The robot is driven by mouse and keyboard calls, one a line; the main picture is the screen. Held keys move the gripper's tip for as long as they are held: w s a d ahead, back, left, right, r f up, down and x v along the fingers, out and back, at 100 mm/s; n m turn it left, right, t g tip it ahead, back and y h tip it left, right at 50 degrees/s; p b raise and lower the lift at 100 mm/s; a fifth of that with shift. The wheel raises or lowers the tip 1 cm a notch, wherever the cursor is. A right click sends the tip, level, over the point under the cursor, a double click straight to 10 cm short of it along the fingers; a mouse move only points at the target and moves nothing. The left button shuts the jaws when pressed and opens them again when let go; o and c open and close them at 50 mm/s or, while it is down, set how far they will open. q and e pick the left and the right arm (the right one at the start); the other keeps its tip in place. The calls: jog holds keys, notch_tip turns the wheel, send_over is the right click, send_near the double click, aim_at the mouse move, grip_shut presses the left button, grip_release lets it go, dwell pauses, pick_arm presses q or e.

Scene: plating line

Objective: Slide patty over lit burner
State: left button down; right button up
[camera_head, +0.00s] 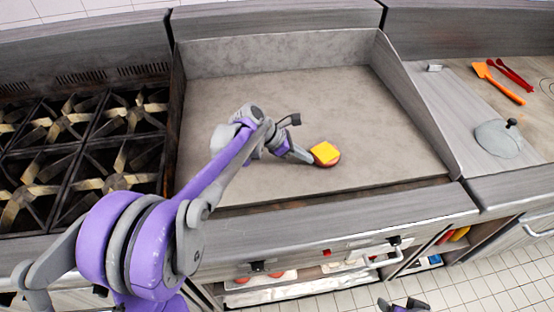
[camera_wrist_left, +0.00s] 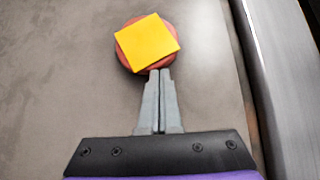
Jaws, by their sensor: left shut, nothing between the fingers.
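The patty (camera_head: 334,162) is a reddish-brown disc with a square yellow cheese slice (camera_head: 324,151) on top. It lies on the flat grey griddle (camera_head: 260,105), right of its middle and towards the front. My left gripper (camera_head: 308,158) is low over the griddle, shut and empty, with its tips at the patty's left side. In the left wrist view the shut fingertips (camera_wrist_left: 160,74) meet or nearly meet the near edge of the patty (camera_wrist_left: 129,62); contact is hard to tell. No flame or lit mark shows on the griddle. My right gripper (camera_head: 405,306) is only partly visible at the bottom edge.
Burner grates (camera_head: 120,150) stand left of the griddle, beyond its side wall. The counter on the right holds an orange spatula (camera_head: 497,80), red tongs (camera_head: 514,74) and a grey dome lid (camera_head: 497,139). Raised walls bound the griddle's back and sides. The griddle around the patty is clear.

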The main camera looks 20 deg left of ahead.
aim_at(331, 155)
pick_arm(q)
jog(key=w+d, duration=0.2)
jog(key=d, duration=0.1)
jog(key=w+d, duration=0.2)
jog(key=d, duration=0.1)
jog(key=w+d, duration=0.2)
jog(key=d, duration=0.1)
jog(key=shift+d, duration=0.35)
pick_arm(e)
jog(key=shift+f, duration=0.1)
pick_arm(q)
jog(key=shift+s+a, duration=0.15)
jog(key=shift+a, duration=0.15)
jog(key=s+a, duration=0.1)
jog(key=s+a+r, duration=0.1)
jog(key=a, duration=0.2)
jog(key=shift+s+a+r, duration=0.15)
jog(key=shift+s+r, duration=0.05)
jog(key=shift+s, duration=0.2)
jog(key=v, duration=0.7)
jog(key=shift+r, duration=0.1)
jog(key=shift+s+a+r, duration=0.15)
jog(key=shift+r, duration=0.15)
pick_arm(e)
jog(key=shift+s+a, duration=0.55)
